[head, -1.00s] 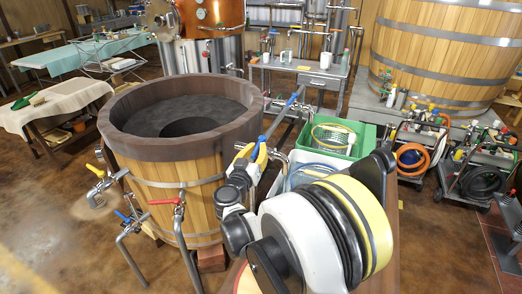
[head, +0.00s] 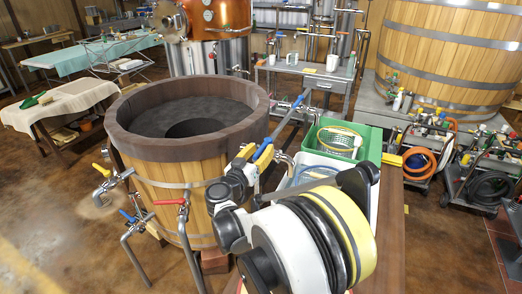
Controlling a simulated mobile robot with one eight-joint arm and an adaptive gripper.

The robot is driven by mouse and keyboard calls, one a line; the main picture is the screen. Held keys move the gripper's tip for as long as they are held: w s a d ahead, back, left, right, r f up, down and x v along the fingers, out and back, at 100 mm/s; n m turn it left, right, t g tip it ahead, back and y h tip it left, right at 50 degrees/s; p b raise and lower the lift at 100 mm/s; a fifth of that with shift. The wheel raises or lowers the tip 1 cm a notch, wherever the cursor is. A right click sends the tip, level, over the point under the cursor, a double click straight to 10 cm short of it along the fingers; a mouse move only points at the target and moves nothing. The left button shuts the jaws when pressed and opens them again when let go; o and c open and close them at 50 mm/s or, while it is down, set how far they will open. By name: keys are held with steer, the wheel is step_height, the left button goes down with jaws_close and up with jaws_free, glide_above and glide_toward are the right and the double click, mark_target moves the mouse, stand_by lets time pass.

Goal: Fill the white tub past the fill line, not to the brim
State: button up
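A white tub (head: 318,156) sits right of the large wooden vat (head: 180,205). My arm covers most of its front, and a pale blue coiled hose shows at its opening. I cannot see a fill line or the level inside. My arm comes up from the bottom, and its dark far end, my gripper (head: 240,172), is between vat and tub. Yellow and blue parts and a grey bar show beside it. My fingers cannot be made out, and I cannot tell whether they hold anything.
A green crate (head: 372,145) with a coiled yellow hose stands behind the tub. Red-, blue- and yellow-handled taps stick out at the vat's front left. Hose carts stand at right. A steel table (head: 305,72) is behind. Brown floor at lower left is clear.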

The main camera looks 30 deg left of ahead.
steer(key=s+d, duration=0.1)
steer(key=s, duration=1.1)
steer(key=shift+w+d, duration=0.1)
